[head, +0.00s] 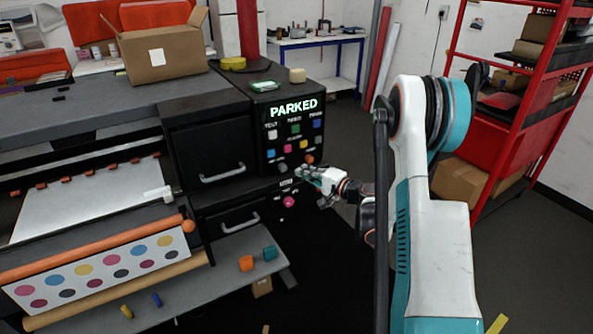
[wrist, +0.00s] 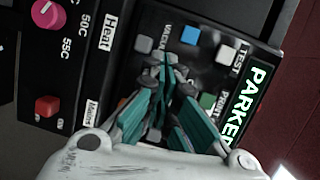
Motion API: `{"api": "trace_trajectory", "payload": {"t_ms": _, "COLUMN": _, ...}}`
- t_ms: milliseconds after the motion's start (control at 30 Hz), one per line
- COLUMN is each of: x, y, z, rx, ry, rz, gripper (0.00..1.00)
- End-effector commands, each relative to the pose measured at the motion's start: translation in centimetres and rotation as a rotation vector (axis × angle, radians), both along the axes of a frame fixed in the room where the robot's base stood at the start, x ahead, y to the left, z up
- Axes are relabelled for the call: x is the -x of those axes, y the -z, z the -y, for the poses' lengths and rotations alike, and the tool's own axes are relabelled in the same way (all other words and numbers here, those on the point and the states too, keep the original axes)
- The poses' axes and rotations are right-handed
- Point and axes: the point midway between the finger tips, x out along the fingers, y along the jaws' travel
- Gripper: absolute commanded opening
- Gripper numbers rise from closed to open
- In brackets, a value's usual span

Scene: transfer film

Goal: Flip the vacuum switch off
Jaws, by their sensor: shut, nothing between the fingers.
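The black control panel (head: 268,120) on the printer's front has a lit PARKED display (head: 294,106) and several coloured buttons. In the wrist view, part of a label reading like "VACUUM" sits beside a grey switch (wrist: 143,44); which way the switch is set cannot be told. My gripper (head: 303,172) is in front of the panel's lower edge in the head view. In the wrist view my gripper (wrist: 160,62) has its teal fingers together, empty, over the panel and hiding some of its controls. Contact with the switch cannot be told.
A red Mains switch (wrist: 47,106) and a pink Heat knob (wrist: 48,14) lie to the left in the wrist view. The printer's front shelf (head: 225,285) juts out at lower left. A red rack (head: 520,100) stands at right. Dark floor is open before the panel.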

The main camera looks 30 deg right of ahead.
Motion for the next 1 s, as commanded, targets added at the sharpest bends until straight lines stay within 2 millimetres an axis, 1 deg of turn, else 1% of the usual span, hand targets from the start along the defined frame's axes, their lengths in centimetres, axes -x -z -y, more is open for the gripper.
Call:
{"api": "trace_trajectory", "payload": {"t_ms": 33, "x": 0.2, "y": 1.1, "z": 1.1, "rx": -0.022, "ry": 0.017, "rz": 0.015, "gripper": 0.00}}
{"api": "trace_trajectory", "payload": {"t_ms": 100, "x": 0.5, "y": 2.1, "z": 2.2, "rx": -0.048, "ry": 0.036, "rz": 0.033, "gripper": 0.00}}
{"api": "trace_trajectory", "payload": {"t_ms": 200, "x": 0.8, "y": 3.0, "z": 3.3, "rx": -0.075, "ry": 0.055, "rz": 0.052, "gripper": 0.00}}
{"api": "trace_trajectory", "payload": {"t_ms": 300, "x": 1.0, "y": 3.5, "z": 4.0, "rx": -0.091, "ry": 0.067, "rz": 0.064, "gripper": 0.00}}
{"api": "trace_trajectory", "payload": {"t_ms": 433, "x": 1.1, "y": 3.7, "z": 4.2, "rx": -0.098, "ry": 0.071, "rz": 0.069, "gripper": 0.00}}
{"api": "trace_trajectory", "payload": {"t_ms": 767, "x": 0.9, "y": 3.7, "z": 4.1, "rx": -0.096, "ry": 0.070, "rz": 0.068, "gripper": 0.00}}
{"api": "trace_trajectory", "payload": {"t_ms": 867, "x": 0.2, "y": 3.8, "z": 3.9, "rx": -0.097, "ry": 0.069, "rz": 0.068, "gripper": 0.00}}
{"api": "trace_trajectory", "payload": {"t_ms": 1000, "x": -1.7, "y": 3.9, "z": 3.2, "rx": -0.097, "ry": 0.068, "rz": 0.068, "gripper": 0.00}}
